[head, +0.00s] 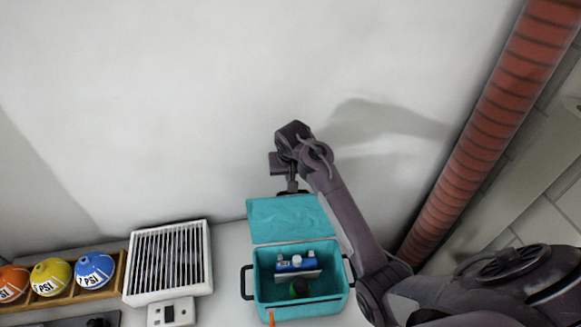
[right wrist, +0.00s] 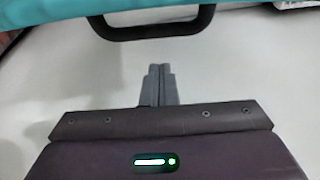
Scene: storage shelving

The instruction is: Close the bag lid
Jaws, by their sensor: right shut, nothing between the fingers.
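The teal bag (head: 262,290) stands on the white surface, open at the top. Its teal lid (head: 290,218) is swung back on the far side, toward the wall. Inside the bag lie a blue and white item (head: 296,264) and a dark and green item (head: 299,288). My right gripper (head: 291,186) is at the far edge of the lid, fingers pointing down. In the right wrist view its fingers (right wrist: 159,72) are together and empty. A black handle (right wrist: 150,27) on a teal part (right wrist: 130,5) lies ahead of the fingertips, apart from them. My left gripper is not in view.
A white slatted box (head: 168,262) stands left of the bag, with a small white panel (head: 171,312) before it. Orange, yellow and blue balls (head: 95,270) sit in a wooden rack at the left. A red ribbed pipe (head: 490,125) rises at the right. The wall is behind.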

